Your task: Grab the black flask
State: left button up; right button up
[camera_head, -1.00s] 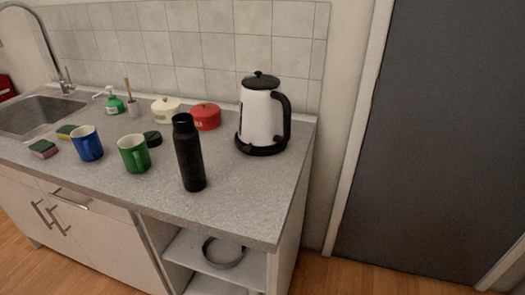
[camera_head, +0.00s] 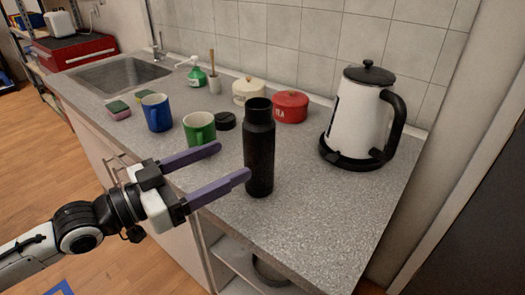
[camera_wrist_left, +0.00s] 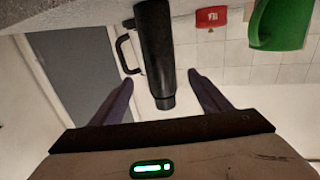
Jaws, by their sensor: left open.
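The black flask (camera_head: 259,150) stands upright and without a visible lid near the front edge of the counter. A small round black thing (camera_head: 225,121), perhaps its lid, lies behind the green mug. My left gripper (camera_head: 234,162) is open and empty, its purple fingers reaching over the counter edge toward the flask from the left. The fingertips are close to the flask, with no clear contact. In the left wrist view the flask (camera_wrist_left: 155,50) shows upside down, in line with the gap between the fingers (camera_wrist_left: 163,82). My right gripper is not in view.
A green mug (camera_head: 199,128) and a blue mug (camera_head: 157,112) stand left of the flask. A red tin (camera_head: 290,107) and a cream tin (camera_head: 248,91) stand behind it. A white kettle (camera_head: 357,118) stands at the right. The counter (camera_head: 300,215) right of the flask is bare.

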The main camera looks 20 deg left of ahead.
aim_at(246, 152)
pick_arm(q)
jog(key=x, duration=0.3)
jog(key=shift+w+d, duration=0.1)
jog(key=shift+w, duration=0.1)
jog(key=shift+f+p+x, duration=0.2)
jog(key=shift+p+x, duration=0.15)
jog(key=shift+x, duration=1.1)
jog(key=shift+f+p+x, duration=0.2)
jog(key=shift+p+x, duration=0.1)
jog(key=shift+x, duration=1.2)
jog(key=c, duration=1.6)
jog(key=shift+r, duration=0.15)
